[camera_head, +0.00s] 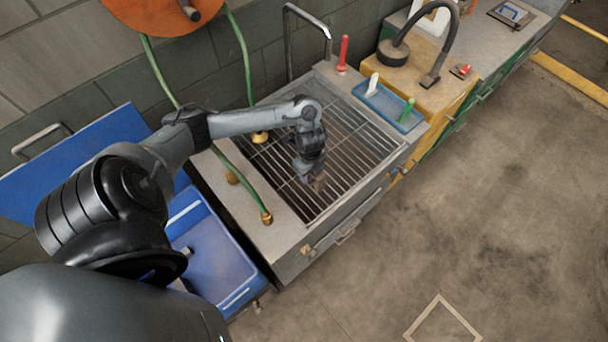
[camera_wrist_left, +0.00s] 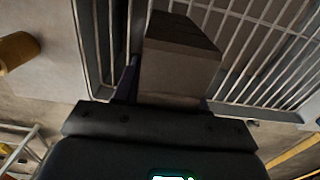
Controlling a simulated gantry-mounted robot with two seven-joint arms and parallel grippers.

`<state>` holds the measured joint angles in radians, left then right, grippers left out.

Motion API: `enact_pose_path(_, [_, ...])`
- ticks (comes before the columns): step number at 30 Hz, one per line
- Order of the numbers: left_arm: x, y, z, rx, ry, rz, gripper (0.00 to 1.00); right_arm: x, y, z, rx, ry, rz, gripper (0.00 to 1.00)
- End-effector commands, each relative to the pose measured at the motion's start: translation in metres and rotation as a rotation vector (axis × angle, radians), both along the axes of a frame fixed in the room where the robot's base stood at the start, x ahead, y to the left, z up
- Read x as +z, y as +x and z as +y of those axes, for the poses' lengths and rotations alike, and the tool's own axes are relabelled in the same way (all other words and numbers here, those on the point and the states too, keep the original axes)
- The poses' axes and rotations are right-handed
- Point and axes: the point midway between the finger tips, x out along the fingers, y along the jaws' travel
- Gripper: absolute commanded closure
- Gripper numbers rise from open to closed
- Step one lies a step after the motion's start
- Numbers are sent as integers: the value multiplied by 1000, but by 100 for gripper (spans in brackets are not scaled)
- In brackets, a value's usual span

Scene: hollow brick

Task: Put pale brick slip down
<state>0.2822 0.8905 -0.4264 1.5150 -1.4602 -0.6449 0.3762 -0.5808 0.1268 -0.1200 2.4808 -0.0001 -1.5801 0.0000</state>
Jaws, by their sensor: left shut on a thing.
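The pale brick slip (camera_wrist_left: 178,72) is a tan-grey block with a darker top face in the left wrist view. My left gripper (camera_head: 312,182) is shut on it, low over the sink's metal grate (camera_head: 352,160). In the head view only a small brownish bit of the slip (camera_head: 319,184) shows below the gripper; the rest is hidden. I cannot tell whether the slip touches the grate bars. My right gripper is not in view.
A green hose (camera_head: 234,167) with brass fittings lies along the sink's left rim. A blue tray (camera_head: 388,108) with a white and a green item sits at the back right. A red upright tool (camera_head: 343,52) and a tap (camera_head: 307,14) stand behind. The grate's right part is clear.

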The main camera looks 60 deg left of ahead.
Motion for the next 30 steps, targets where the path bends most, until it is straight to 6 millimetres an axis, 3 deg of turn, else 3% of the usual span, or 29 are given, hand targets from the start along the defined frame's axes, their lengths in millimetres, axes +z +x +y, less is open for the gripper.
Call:
enact_pose_path(3, [-14, -1, 19, 4, 0, 1, 98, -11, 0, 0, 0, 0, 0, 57])
enact_pose_path(9, [-20, -2, 34, -1, 0, -1, 98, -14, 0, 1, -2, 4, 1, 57])
enact_pose_path(13, [-25, -2, 35, 1, -1, 0, 98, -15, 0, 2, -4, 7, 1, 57])
enact_pose_path(21, [-57, -2, 34, 1, -1, 1, 98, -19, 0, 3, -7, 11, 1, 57])
enact_pose_path(30, [-60, -1, 35, -1, 0, -1, 98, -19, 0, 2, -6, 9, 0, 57])
